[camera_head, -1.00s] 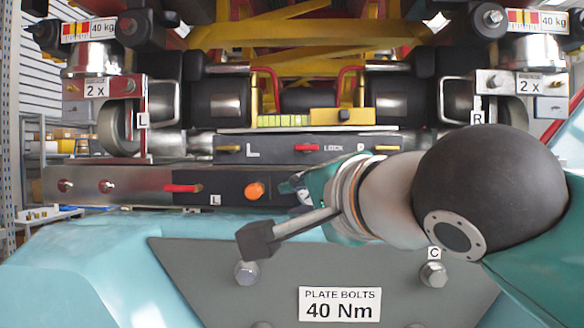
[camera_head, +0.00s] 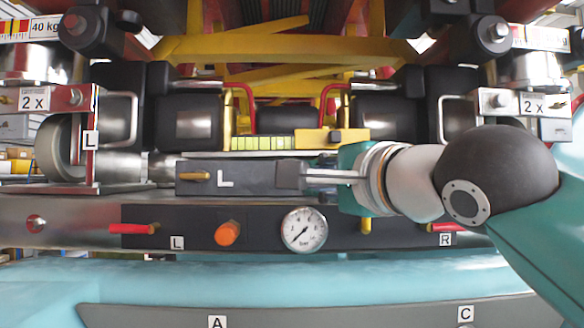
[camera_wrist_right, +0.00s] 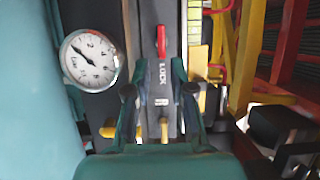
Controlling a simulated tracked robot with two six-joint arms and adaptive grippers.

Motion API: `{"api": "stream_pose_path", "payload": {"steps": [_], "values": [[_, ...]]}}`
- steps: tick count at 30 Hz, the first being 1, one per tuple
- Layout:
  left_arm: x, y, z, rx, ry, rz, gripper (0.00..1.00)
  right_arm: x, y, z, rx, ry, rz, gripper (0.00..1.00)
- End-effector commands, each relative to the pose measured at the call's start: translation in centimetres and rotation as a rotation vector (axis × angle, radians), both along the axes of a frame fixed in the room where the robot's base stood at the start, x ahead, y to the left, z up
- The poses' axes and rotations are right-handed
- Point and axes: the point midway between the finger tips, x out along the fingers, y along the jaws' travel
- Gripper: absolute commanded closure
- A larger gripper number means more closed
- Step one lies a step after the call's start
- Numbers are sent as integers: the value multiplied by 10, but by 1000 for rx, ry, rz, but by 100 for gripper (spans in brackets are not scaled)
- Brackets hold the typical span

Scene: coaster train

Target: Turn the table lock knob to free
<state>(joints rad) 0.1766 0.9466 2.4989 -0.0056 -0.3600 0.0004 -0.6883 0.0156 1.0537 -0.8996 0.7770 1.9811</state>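The table lock knob is a red lever (camera_wrist_right: 161,42) beside the word LOCK on a dark bar (camera_wrist_right: 154,15) in the right wrist view. In the head view the knob is hidden behind my right arm; the left part of the same bar (camera_head: 205,188), marked L, shows. My right gripper (camera_wrist_right: 161,72) is open, its two teal fingers apart on either side of the bar, with the LOCK lettering between them. The red lever lies ahead of the fingertips, apart from them. My left gripper is not in view.
Below the bar, a lower panel carries an orange knob (camera_head: 228,233), a round gauge (camera_head: 304,230) and red levers (camera_head: 133,228) and (camera_head: 440,227). A yellow pin (camera_wrist_right: 163,130) stands between my right fingers. A yellow-green level strip (camera_head: 265,143) lies behind the bar.

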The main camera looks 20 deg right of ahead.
Motion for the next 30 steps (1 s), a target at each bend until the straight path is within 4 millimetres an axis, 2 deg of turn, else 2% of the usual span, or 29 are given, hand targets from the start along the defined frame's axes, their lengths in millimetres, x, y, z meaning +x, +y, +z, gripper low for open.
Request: {"api": "stream_pose_path", "payload": {"steps": [1, 6, 12, 18, 25, 29, 30], "values": [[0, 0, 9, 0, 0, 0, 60, 13, 1, 3, -2, 4, -3, 77], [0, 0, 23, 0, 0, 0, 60, 47, 5, 4, -2, 2, -2, 77], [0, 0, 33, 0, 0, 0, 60, 72, 9, 2, -1, 1, 1, 77], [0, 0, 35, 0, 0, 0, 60, 81, 10, 0, -1, -1, 1, 77], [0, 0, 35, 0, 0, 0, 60, 81, 10, 0, -1, -1, 2, 77], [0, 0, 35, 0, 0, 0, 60, 81, 10, 0, -1, -1, 2, 99], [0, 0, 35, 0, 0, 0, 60, 81, 10, 0, -1, 0, 2, 100]]}}
